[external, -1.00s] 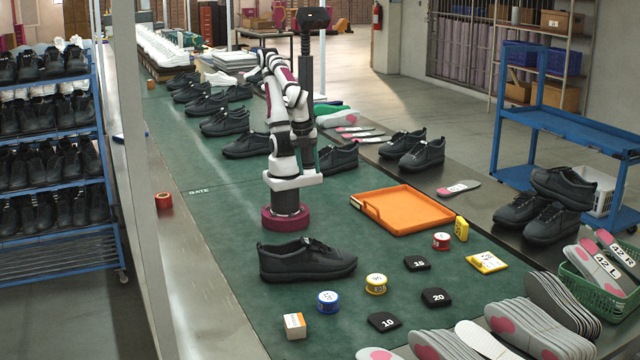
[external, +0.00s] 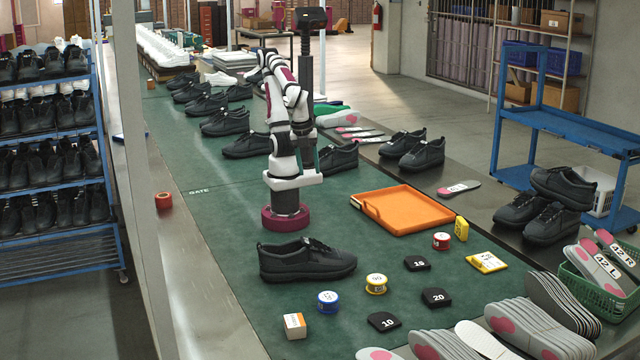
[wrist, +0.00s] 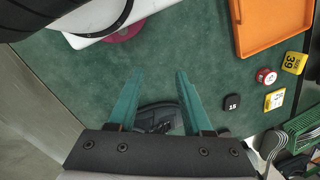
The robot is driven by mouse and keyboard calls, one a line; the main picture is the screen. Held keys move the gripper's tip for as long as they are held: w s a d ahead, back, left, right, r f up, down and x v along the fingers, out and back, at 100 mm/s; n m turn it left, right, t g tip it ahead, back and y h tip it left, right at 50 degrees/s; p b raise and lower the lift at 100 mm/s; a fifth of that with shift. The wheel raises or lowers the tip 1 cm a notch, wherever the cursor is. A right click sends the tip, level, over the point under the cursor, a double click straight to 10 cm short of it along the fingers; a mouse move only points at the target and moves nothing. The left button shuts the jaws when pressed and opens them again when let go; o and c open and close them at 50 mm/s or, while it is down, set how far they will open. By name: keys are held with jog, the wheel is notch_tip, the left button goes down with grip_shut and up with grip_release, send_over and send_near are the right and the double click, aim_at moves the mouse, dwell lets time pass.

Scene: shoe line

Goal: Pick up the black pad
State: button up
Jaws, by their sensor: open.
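Three black pads lie flat on the green mat in the external view, marked 15 (external: 417,263), 20 (external: 436,297) and 10 (external: 384,321). The pad marked 15 also shows in the wrist view (wrist: 232,102), to the right of my fingers and apart from them. My gripper (wrist: 158,73) is open, with two teal fingers and nothing between the tips. It is above the mat, with a black shoe (wrist: 155,112) below and partly hidden by the gripper. The other two pads are not seen in the wrist view.
An orange tray (external: 405,210) is behind the pads. A blue-labelled roll (external: 328,301), yellow roll (external: 376,284), red roll (external: 441,241), yellow card (external: 487,262) and small box (external: 295,325) lie around them. Several grey insoles (external: 520,325) line the front right.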

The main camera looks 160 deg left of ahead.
jog(key=o, duration=0.8)
jog(key=w+a+r, duration=0.2)
jog(key=w+r, duration=0.1)
jog(key=w, duration=0.5)
jog(key=n+h, duration=0.2)
jog(key=n, duration=0.1)
send_over(417, 261)
notch_tip(417, 261, down, 9)
notch_tip(417, 261, down, 16)
jog(key=shift+r, duration=0.2)
